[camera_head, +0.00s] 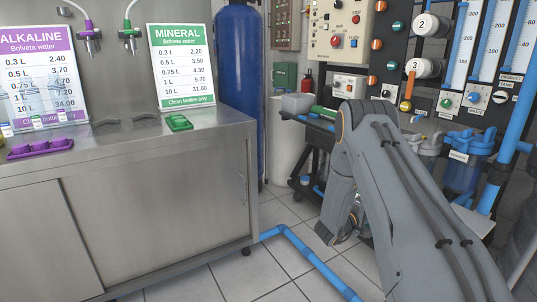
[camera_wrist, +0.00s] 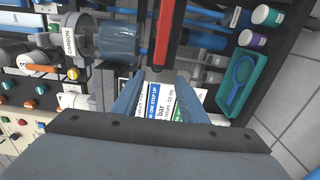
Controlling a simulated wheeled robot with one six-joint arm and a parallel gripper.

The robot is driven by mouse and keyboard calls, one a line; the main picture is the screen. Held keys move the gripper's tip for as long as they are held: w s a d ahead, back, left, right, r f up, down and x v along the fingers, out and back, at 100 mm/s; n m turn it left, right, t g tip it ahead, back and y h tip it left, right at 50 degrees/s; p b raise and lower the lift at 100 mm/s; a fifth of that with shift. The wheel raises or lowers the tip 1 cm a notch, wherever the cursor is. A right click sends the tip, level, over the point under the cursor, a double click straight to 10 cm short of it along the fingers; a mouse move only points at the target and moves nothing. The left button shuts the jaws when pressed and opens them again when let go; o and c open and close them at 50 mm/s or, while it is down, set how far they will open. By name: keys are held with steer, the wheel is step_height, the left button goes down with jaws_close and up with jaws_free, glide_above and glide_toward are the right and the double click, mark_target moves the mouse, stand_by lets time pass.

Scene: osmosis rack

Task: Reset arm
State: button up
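My arm (camera_head: 400,185) reaches in from the lower right in the head view and bends down in front of the rack. Its end hangs low between the steel counter and the rack, and my gripper's fingers cannot be made out there. In the wrist view my gripper (camera_wrist: 157,84) shows two blue-grey fingers standing apart, so it is open. White printed labels (camera_wrist: 165,103) with blue and green bands show between the fingers. I cannot tell how far behind the fingers they are, and nothing appears gripped.
The osmosis rack (camera_head: 388,45) carries knobs, gauges and blue filter housings close to my arm. A steel counter (camera_head: 150,215) stands left, with a blue tank (camera_head: 240,70) behind. A blue pipe (camera_head: 310,260) crosses the floor. A teal tray (camera_wrist: 240,82) lies right in the wrist view.

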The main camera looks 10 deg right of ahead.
steer(key=w+a+r+t+y, duration=0.2)
steer(key=w+a+r+y, duration=0.2)
steer(key=a, duration=0.4)
steer(key=w+a+r+t+y, duration=0.2)
steer(key=w+a+r+y, duration=0.15)
steer(key=a, duration=0.35)
steer(key=s+a+r+g+y, duration=0.1)
steer(key=s+a+r+y, duration=0.15)
steer(key=a, duration=0.45)
steer(key=s+a+r+y, duration=0.2)
steer(key=a+y, duration=0.1)
steer(key=a, duration=0.4)
steer(key=s+a+r+g+y, duration=0.1)
steer(key=s+a+r+y, duration=0.15)
steer(key=a, duration=0.45)
steer(key=s+a+r+g+y, duration=0.1)
steer(key=s+a+r+g, duration=0.3)
steer(key=s, duration=1.1)
steer(key=s+a+g+y, duration=0.25)
steer(key=s+a, duration=0.35)
steer(key=s, duration=0.8)
steer(key=s+d+r+m+g+h+p, duration=0.1)
steer(key=s+d+r+m+g+h, duration=0.15)
steer(key=s, duration=0.85)
steer(key=d+r+m+p, duration=0.2)
steer(key=d+r+p, duration=0.7)
steer(key=p, duration=0.9)
steer(key=shift+d, duration=0.35)
